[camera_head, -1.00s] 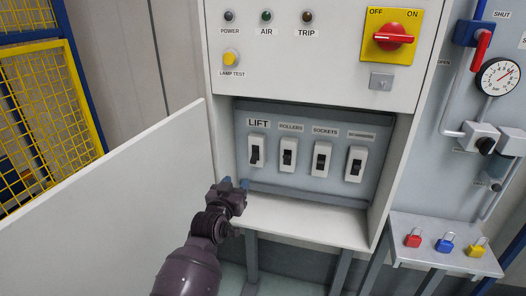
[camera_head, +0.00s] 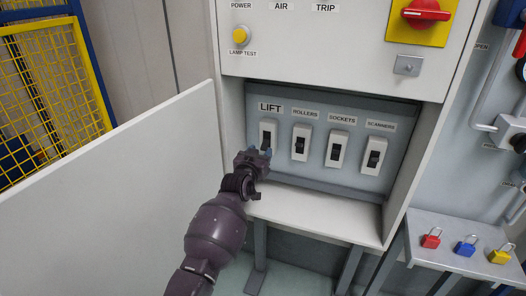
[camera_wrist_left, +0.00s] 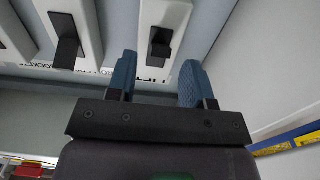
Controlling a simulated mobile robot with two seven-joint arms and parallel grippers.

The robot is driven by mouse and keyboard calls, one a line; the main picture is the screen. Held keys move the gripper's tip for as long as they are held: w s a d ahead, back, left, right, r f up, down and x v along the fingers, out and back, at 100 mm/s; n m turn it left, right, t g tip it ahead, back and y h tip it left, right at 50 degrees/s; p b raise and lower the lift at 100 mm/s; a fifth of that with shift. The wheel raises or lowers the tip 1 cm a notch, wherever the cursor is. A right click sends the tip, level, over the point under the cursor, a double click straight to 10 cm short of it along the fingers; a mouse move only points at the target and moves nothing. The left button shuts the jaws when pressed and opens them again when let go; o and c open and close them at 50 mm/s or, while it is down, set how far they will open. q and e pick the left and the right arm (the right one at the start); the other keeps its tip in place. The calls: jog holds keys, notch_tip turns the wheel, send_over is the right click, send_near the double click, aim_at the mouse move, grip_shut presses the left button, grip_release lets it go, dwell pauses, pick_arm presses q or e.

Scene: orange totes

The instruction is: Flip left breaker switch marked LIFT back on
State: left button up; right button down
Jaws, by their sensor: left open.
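The LIFT breaker (camera_head: 267,128) is the leftmost white switch in the recessed panel, with a black toggle and the LIFT label (camera_head: 270,107) above it. My left gripper (camera_head: 255,153) is just in front of its lower part and partly covers it. In the left wrist view the panel shows upside down. There the LIFT breaker (camera_wrist_left: 165,20) lies just beyond my open, empty gripper (camera_wrist_left: 157,78), its black toggle between the lines of the two blue fingers. I cannot tell whether a finger touches the breaker. My right gripper is not in view.
The ROLLERS (camera_head: 301,140), SOCKETS (camera_head: 337,149) and SCANNERS (camera_head: 374,156) breakers stand to the right. A white ledge (camera_head: 315,218) runs below the panel. The open cabinet door (camera_head: 110,190) is at the left. A red rotary switch (camera_head: 427,10) is above; padlocks (camera_head: 465,245) sit on a shelf at right.

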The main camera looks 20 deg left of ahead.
aim_at(265, 145)
pick_arm(q)
jog(key=shift+w, duration=1.2)
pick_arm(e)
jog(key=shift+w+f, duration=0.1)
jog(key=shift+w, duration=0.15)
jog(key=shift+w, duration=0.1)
